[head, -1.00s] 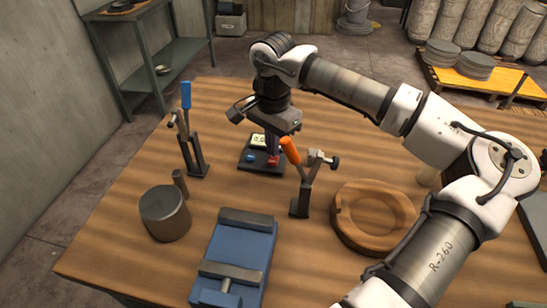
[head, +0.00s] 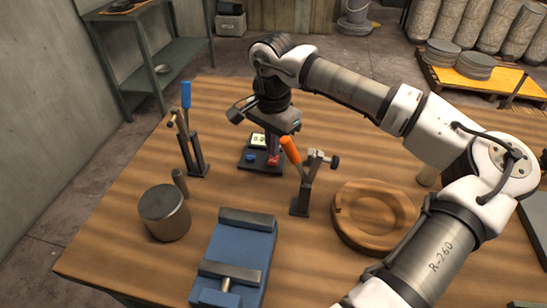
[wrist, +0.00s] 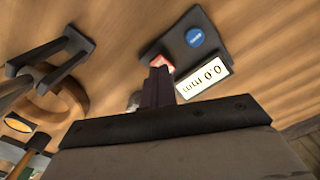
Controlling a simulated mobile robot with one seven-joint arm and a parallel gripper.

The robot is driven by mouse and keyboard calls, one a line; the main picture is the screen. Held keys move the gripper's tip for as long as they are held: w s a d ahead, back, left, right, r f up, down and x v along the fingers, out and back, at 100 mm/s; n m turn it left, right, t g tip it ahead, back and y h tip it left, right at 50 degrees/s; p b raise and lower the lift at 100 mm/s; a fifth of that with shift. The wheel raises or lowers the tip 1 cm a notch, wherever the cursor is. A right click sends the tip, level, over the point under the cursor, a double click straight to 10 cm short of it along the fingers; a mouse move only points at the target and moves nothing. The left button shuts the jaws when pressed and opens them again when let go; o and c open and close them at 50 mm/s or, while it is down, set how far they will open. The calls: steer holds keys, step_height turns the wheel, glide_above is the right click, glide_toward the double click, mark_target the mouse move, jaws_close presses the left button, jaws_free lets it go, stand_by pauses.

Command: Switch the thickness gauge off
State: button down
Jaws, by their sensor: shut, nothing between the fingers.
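The thickness gauge (head: 250,167) is a small dark block on the far part of the workbench, with a lit display (head: 258,140), a blue button (head: 251,157) and a red button (head: 273,162). In the wrist view the display (wrist: 203,77) is lit and reads 0.0 mm. There the blue button (wrist: 195,37) is clear of my gripper. My gripper (wrist: 158,72) is shut and empty, pointing down, with its fingertips at the red button (wrist: 160,61) and partly covering it. I cannot tell whether they touch it.
A toggle clamp with an orange handle (head: 290,151) stands close right of the gauge, near my gripper. A blue-handled clamp (head: 187,95) stands to the left. A metal cylinder (head: 164,213), a blue vise-like block (head: 240,247) and a wooden ring (head: 345,230) are nearer.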

mark_target(273, 160)
steer(key=shift+f+b, duration=1)
steer(key=shift+f, duration=0.15)
stand_by(0.4)
steer(key=shift+r+p, duration=1.95)
steer(key=shift+r, duration=1.55)
